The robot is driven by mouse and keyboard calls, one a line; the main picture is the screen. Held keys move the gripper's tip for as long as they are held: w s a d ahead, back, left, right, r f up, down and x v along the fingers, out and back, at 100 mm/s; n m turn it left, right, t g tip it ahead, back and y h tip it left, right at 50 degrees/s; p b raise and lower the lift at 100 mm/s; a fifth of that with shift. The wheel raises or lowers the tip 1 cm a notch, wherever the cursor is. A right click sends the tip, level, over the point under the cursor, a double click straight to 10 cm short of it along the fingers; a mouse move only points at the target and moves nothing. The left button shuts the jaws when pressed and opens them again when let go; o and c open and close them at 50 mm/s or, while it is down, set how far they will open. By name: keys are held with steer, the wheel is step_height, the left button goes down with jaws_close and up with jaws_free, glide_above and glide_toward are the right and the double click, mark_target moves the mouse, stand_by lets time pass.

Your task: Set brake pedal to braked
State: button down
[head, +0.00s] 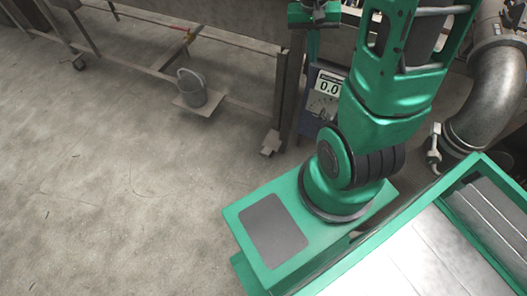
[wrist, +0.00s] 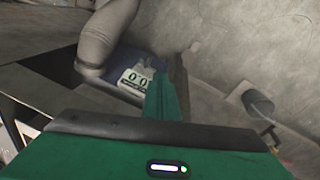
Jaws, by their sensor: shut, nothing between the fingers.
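I cannot make out the brake pedal for certain in either view. A small light foot-like piece (head: 271,143) sits on the floor at the base of a dark upright post, and it may be the pedal or only a foot. My gripper (head: 312,56) points down beside that post at the top of the head view, well above and right of this piece. In the wrist view my gripper (wrist: 161,78) shows as a narrow green shape, shut and empty. Its tips appear close to the post in the picture, but I cannot tell whether they touch it.
A blue-cased meter reading 0.0 (head: 328,86) stands close behind my arm; it also shows in the wrist view (wrist: 136,79). A grey bucket (head: 191,89) sits on a low shelf. A thick metal pipe (head: 493,92) curves at right. The floor at left is clear.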

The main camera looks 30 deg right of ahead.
steer(key=w+f, duration=0.8)
steer(key=f, duration=0.3)
steer(key=m+t, duration=0.1)
steer(key=m, duration=0.2)
glide_above(264, 153)
step_height(264, 153, down, 41)
steer(key=shift+s+y, duration=0.2)
steer(key=shift+y, duration=0.2)
steer(key=f, duration=0.6)
steer(key=d+f, duration=0.1)
steer(key=f, duration=0.2)
steer(key=shift+w+f, duration=0.2)
steer(key=shift+w, duration=0.1)
steer(key=f, duration=0.2)
steer(key=a+f, duration=0.1)
steer(key=shift+s, duration=0.3)
steer(key=shift+s+a+f, duration=0.1)
steer(key=shift+a+f, duration=0.05)
steer(key=shift+f, duration=0.4)
